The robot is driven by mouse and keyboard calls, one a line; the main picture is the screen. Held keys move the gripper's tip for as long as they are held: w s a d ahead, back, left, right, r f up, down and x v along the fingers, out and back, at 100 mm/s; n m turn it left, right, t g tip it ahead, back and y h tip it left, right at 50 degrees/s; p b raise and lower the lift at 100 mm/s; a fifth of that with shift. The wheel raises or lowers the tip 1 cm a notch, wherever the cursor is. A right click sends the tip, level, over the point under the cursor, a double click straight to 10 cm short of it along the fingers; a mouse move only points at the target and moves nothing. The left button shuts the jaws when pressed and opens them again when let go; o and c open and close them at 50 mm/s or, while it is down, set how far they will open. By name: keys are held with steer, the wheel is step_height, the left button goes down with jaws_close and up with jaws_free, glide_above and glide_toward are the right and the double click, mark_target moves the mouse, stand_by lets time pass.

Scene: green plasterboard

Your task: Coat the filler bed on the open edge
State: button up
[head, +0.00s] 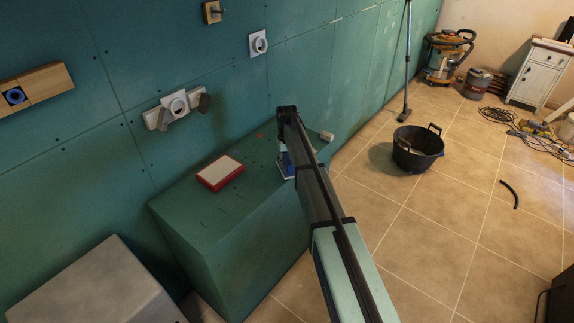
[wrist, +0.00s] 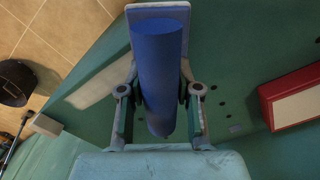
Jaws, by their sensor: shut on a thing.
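In the head view the blue tool (head: 287,166) is partly hidden by my arm, over the green plasterboard box (head: 228,232). A pale strip (wrist: 100,85) shows beside the tool near the box's edge in the wrist view; I cannot tell whether it is the filler bed. Where the plate meets the surface is hidden.
A red tray with a pale top (head: 220,172) lies on the box left of the tool. A small pale block (head: 327,135) sits at its far right corner. A black bucket (head: 417,147) stands on the tiled floor.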

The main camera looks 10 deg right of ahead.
steer(key=shift+r+p, duration=1.05)
steer(key=shift+r, duration=1.75)
